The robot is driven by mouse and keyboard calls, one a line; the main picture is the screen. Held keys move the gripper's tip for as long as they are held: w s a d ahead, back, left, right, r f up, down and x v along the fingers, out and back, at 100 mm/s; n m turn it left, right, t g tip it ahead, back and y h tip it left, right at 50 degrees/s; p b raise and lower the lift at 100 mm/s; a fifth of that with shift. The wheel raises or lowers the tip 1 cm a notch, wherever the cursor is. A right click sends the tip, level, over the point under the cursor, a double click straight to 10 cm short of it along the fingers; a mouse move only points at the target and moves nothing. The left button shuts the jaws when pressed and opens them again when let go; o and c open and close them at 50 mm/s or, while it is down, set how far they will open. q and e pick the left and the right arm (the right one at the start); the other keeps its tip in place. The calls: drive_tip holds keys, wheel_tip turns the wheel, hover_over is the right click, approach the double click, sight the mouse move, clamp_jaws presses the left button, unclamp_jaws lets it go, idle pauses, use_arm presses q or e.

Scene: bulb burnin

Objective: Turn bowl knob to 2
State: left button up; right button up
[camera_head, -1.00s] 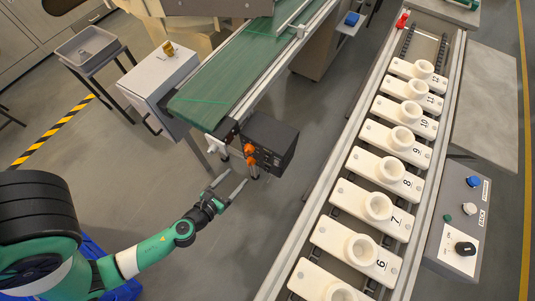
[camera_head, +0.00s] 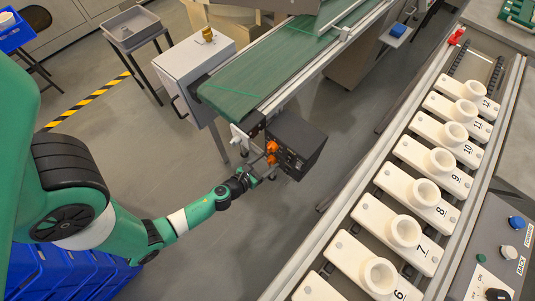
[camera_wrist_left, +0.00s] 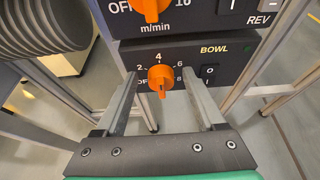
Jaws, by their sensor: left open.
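The bowl knob (camera_wrist_left: 161,80) is orange and sits on the black panel marked BOWL (camera_wrist_left: 214,49), with OFF, 2, 4, 6 and 8 around it. I cannot tell for sure which mark it points at. My left gripper (camera_wrist_left: 159,76) is open, with one finger on each side of the knob; contact is not clear. In the head view my left gripper (camera_head: 266,170) is at the front of the black control box (camera_head: 303,143), by its lower orange knob (camera_head: 272,159). My right gripper is not in view.
Another orange knob (camera_wrist_left: 151,8), marked m/min, is just above. A rocker switch (camera_wrist_left: 208,75) is right of the bowl knob. The green conveyor (camera_head: 245,85) is behind the box. A rail of white numbered sockets (camera_head: 403,231) runs along the right, with open floor between.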

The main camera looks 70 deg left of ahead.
use_arm(q)
drive_tip(key=shift+w+a+f, duration=0.1)
drive_tip(key=shift+w, duration=0.2)
drive_tip(key=shift+c, duration=0.2)
clamp_jaws()
